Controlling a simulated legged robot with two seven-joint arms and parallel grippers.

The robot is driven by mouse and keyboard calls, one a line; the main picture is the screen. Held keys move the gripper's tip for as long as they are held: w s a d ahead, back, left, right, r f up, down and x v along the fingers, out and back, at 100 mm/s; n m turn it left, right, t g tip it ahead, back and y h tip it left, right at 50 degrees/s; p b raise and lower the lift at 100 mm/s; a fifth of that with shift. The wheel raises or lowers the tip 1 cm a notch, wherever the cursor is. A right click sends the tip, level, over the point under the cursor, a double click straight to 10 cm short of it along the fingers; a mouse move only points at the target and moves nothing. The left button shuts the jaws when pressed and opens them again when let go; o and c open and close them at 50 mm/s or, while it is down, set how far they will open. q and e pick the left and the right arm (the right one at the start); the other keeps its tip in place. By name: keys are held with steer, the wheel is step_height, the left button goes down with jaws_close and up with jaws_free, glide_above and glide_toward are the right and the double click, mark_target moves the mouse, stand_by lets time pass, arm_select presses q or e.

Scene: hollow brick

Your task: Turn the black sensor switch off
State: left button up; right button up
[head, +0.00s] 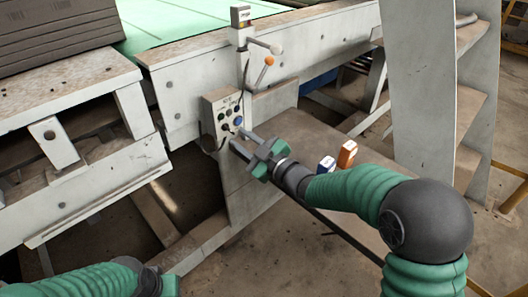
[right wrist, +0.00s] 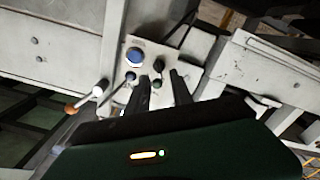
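A pale grey control box (head: 212,104) is fixed to the machine frame and carries several black switches and a blue button (head: 238,121). In the right wrist view the blue button (right wrist: 135,56) is at upper left of the panel, with a black knob (right wrist: 158,66) beside it. Labels are too small to read, so I cannot tell which one is the sensor switch. My right gripper (head: 237,139) is in front of the box's lower part, fingers apart and nothing held. In the right wrist view its fingertips (right wrist: 160,85) straddle the panel's middle. My left arm shows at bottom left, its fingers out of frame.
A lever with a white knob (head: 276,48) and one with an orange knob (head: 269,61) stick out above the box. White and orange objects (head: 347,153) lie right of my right gripper. A grey ladder-like structure (head: 418,80) stands at right.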

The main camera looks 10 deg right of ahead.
steer(key=p+v, duration=0.2)
steer(key=v, duration=1)
steer(key=shift+s+f, duration=0.15)
steer(key=shift+s, duration=0.05)
